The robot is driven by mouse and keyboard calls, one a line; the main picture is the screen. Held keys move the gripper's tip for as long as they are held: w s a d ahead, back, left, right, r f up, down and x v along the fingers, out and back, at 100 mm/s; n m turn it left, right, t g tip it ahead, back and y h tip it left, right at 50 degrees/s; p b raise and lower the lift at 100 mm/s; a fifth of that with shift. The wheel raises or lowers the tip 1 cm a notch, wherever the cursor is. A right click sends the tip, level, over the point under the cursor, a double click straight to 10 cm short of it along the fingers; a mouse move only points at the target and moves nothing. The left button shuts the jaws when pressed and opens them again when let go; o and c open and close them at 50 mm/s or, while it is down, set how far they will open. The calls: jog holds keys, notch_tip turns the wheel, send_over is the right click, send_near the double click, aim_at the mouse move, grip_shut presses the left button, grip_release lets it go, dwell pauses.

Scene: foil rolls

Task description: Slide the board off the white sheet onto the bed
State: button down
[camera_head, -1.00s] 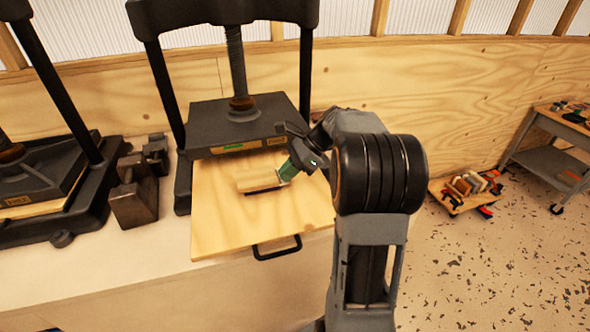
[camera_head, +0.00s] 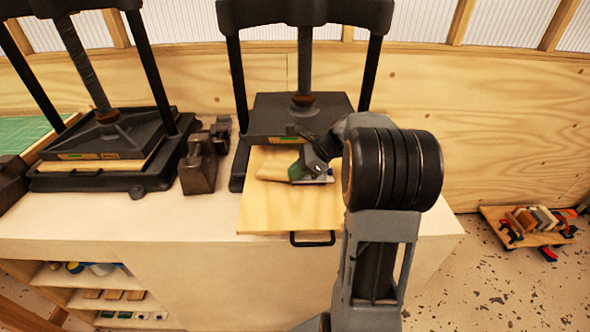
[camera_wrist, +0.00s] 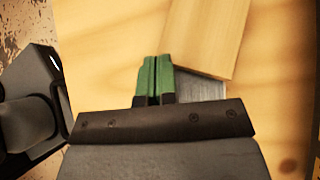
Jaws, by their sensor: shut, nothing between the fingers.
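The board is a pale wooden slab (camera_head: 276,172) at the back of the plywood bed (camera_head: 270,210), in front of the press. In the wrist view the board (camera_wrist: 208,35) slants across the upper right. A grey-white sheet (camera_wrist: 208,88) shows just below its lower end; the rest of the sheet is hidden. In the head view a pale strip of the sheet (camera_head: 322,180) shows beside my gripper (camera_head: 297,172). In the wrist view my green fingers (camera_wrist: 157,62) are together and empty, right beside the board's lower left corner. I cannot tell whether they touch it.
The press's black plate (camera_head: 300,116) hangs over the bed's back edge, with posts on both sides. A black handle (camera_head: 312,239) is on the bed's front. Metal blocks (camera_head: 200,165) and a second press (camera_head: 105,145) stand to the left. The bed's front half is clear.

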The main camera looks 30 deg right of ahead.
jog(key=shift+w+a, duration=0.1)
jog(key=shift+a, duration=0.05)
dwell(0.3)
jog(key=d, duration=0.1)
jog(key=s+d+p, duration=0.1)
jog(key=d, duration=0.1)
jog(key=s+d, duration=0.1)
jog(key=shift+d+r, duration=0.35)
jog(key=shift+r, duration=0.05)
jog(key=v, duration=0.8)
jog(key=shift+s+r, duration=0.15)
jog(key=shift+r, duration=0.1)
jog(key=shift+d, duration=0.1)
